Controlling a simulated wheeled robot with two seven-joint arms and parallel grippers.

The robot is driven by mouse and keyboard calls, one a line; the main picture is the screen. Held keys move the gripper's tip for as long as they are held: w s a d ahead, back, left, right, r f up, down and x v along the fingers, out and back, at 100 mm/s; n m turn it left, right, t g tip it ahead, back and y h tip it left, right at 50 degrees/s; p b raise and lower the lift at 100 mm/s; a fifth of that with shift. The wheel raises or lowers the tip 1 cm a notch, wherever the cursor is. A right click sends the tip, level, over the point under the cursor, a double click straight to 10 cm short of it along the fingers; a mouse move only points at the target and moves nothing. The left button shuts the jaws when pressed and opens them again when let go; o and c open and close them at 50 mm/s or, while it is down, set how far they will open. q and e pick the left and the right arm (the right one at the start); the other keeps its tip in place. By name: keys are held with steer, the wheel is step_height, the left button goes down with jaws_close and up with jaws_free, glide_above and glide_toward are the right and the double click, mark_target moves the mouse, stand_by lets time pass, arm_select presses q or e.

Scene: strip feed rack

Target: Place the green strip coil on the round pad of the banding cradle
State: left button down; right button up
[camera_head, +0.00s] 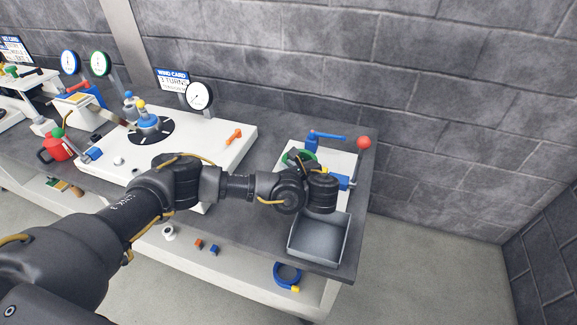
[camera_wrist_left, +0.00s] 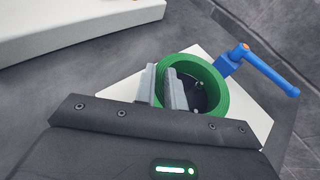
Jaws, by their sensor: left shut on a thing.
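The green strip coil (camera_wrist_left: 217,77) is a ring in the left wrist view. Only slivers of the green coil (camera_head: 290,157) show in the head view, behind my arm. My left gripper (camera_wrist_left: 162,88) is shut on the coil's near-left wall, one finger inside the ring and one outside. The coil is over the white plate of the banding cradle (camera_wrist_left: 251,116), which has a blue lever (camera_wrist_left: 264,68). A dark surface shows through the ring. I cannot tell whether the coil touches the pad. My right gripper is not in view.
A grey open tray (camera_head: 346,237) sits at the bench's front right. A red ball knob (camera_head: 364,142) stands at the cradle's back right. A large white station (camera_head: 222,150) with a dark dial lies to the left. A blue coil (camera_head: 280,275) is on the lower shelf.

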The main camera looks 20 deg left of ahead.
arm_select(q)
steer(key=shift+f, duration=0.35)
steer(key=c, duration=1.8)
jaws_free()
steer(key=o, duration=0.3)
steer(key=shift+s+r, duration=0.1)
steer(key=shift+s, duration=0.05)
steer(key=shift+d, duration=0.1)
steer(key=shift+r, duration=0.1)
